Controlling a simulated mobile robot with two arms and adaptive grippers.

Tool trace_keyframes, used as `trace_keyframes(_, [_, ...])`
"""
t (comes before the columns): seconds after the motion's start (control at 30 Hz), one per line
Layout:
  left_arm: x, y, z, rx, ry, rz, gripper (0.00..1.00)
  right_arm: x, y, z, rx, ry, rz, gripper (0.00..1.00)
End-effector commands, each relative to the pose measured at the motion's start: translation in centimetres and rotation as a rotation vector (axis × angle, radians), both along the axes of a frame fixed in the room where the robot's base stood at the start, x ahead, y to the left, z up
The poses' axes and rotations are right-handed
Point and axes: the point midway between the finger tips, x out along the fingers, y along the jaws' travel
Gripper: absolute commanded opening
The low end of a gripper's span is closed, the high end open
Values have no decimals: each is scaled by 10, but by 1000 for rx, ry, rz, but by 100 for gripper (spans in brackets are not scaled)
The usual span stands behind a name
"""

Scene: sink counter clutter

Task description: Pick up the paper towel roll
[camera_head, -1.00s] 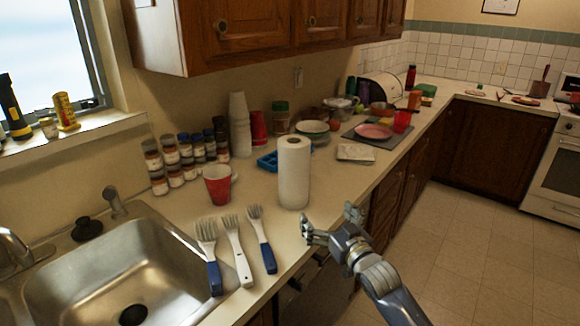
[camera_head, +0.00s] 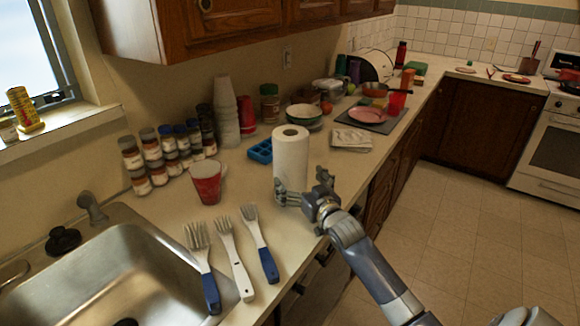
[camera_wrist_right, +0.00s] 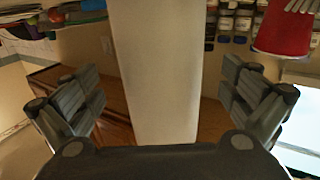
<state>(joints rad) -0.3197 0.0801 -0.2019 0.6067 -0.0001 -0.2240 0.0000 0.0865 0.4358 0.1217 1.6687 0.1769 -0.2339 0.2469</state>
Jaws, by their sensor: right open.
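The white paper towel roll (camera_head: 291,160) stands upright on the counter near its front edge. My right gripper (camera_head: 302,190) is open at the roll's lower right side, with one finger in front of the roll and the other beyond its right side. In the right wrist view the roll (camera_wrist_right: 158,70) stands between the two spread fingers (camera_wrist_right: 160,105), with a visible gap on each side. My left gripper is not in view.
A red cup (camera_head: 206,184) and three brushes (camera_head: 231,258) lie or stand left of the roll, near the sink (camera_head: 120,275). A folded white cloth (camera_head: 351,137) lies to the right. Several jars (camera_head: 170,150) line the wall.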

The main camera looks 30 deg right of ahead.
Motion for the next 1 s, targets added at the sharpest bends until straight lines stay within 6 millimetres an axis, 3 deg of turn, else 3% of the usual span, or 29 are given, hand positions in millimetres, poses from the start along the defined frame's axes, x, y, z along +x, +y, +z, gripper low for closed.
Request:
trace_keyframes(0.33, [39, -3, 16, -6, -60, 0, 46, 40, -4, 1, 0, -1, 0, 100])
trace_keyframes(0.73, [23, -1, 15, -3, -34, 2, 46, 50, -5, 0, 0, -1, 1, 100])
trace_keyframes(0.97, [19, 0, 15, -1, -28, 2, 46, 50, -5, -1, 0, 0, 1, 50])
trace_keyframes(1.0, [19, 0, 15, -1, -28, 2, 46, 50, -5, -1, 0, 0, 1, 50])
